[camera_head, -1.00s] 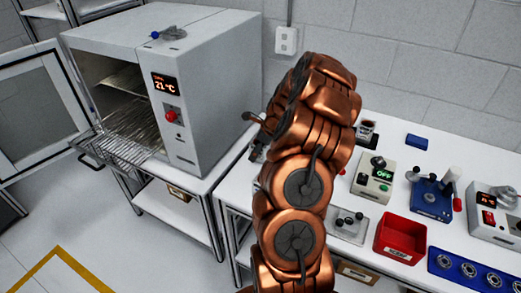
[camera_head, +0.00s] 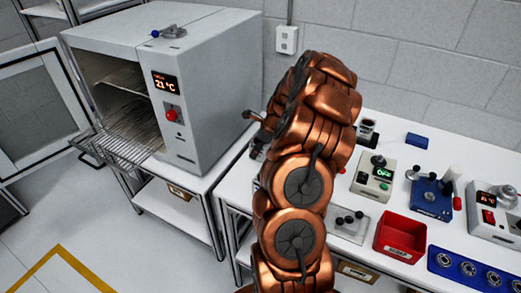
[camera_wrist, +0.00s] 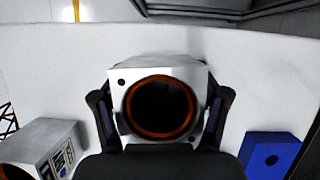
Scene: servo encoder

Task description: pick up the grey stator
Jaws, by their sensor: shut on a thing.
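The grey stator (camera_wrist: 120,99) is in the middle of the wrist view, a light grey squarish body with a copper-coloured ring around a dark round bore. My gripper (camera_wrist: 160,112) has one dark finger on its left side and one on its right, shut on it. The white bench top shows around the stator; whether it touches the bench or hangs above it I cannot tell. In the head view my copper-coloured arm hides the stator and the fingers.
In the wrist view a grey box (camera_wrist: 45,148) lies lower left and a blue block (camera_wrist: 268,155) lower right. In the head view an oven (camera_head: 215,95) stands open at left. A red bin (camera_head: 400,238), a blue tray (camera_head: 468,270) and several devices occupy the bench at right.

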